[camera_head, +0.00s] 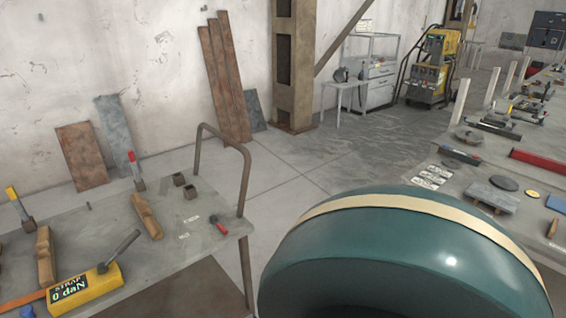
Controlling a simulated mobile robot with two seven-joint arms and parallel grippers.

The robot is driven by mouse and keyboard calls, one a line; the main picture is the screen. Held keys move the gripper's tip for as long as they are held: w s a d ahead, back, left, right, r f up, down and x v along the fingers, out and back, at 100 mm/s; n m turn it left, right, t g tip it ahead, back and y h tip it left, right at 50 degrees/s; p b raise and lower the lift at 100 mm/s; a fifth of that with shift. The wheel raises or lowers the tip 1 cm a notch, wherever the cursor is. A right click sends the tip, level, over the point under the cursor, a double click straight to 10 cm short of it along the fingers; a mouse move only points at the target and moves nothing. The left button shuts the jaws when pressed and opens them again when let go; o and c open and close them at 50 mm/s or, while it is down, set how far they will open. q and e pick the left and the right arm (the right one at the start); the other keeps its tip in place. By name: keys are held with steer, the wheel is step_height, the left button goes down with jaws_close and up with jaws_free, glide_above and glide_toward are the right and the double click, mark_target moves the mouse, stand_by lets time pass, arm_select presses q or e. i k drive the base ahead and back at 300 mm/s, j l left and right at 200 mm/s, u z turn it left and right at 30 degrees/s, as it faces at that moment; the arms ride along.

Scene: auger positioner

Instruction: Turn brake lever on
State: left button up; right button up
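Neither of my grippers shows in the head view. I cannot tell for sure which thing is the brake lever. Several lever-like things are on the grey table at the left (185,262): an upright red-tipped handle (133,162), an upright yellow-tipped handle (14,200), and a dark grey handle (119,249) slanting up from a yellow box (88,288). The box's display reads "STRAP 0 daN". No hand touches any of these.
A large rounded green body with a cream band (400,245) fills the lower right foreground and hides the floor there. A long bench (450,185) with tools stands at the right. A brown rail (243,160) rises at the left table's edge. Bare floor (290,185) lies between.

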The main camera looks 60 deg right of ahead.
mark_target(213, 219)
steer(key=z, duration=1.55)
